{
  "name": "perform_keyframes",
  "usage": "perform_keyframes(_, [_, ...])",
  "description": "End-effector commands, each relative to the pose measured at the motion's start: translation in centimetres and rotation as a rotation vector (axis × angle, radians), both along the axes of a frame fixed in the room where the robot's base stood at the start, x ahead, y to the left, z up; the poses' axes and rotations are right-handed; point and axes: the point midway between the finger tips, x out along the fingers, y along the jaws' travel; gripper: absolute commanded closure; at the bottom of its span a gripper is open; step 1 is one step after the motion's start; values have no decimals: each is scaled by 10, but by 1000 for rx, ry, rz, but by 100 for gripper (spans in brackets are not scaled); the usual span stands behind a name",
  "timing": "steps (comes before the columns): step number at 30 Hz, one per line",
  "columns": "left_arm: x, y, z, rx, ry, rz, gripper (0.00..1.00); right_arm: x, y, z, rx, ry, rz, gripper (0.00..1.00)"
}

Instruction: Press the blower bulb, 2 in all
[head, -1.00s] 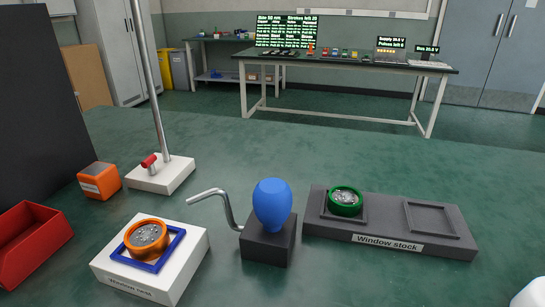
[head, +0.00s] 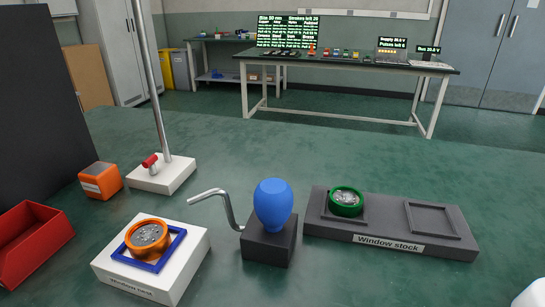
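The blower bulb (head: 273,205) is blue and egg-shaped. It stands upright on a black block (head: 268,242) in the middle of the near floor or table surface, and looks full and round. A bent metal nozzle tube (head: 219,202) runs from the block to the left, its end pointing toward the white window seat block. That block (head: 186,262) carries a blue square frame (head: 146,266) with an orange ring window (head: 148,235) resting in it, slightly tilted.
A dark "Window stock" tray (head: 390,243) stands right of the bulb, with a green ring window (head: 346,200) in its left place; its right place is empty. A metal post on a white base (head: 163,176), an orange box (head: 100,180) and a red bin (head: 32,240) stand left.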

Motion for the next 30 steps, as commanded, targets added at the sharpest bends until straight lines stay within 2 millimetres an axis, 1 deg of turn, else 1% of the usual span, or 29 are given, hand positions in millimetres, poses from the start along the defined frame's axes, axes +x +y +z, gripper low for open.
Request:
perform_keyframes(1, [0,0,0,0,0,0,50,0,0,0,0,0,0,82])
perform_keyframes(6, [0,0,0,0,0,0,50,0,0,0,0,0,0,100])
perform_keyframes(30, [0,2,0,9,0,-5,50,0,-1,0,-3,1,1,100])
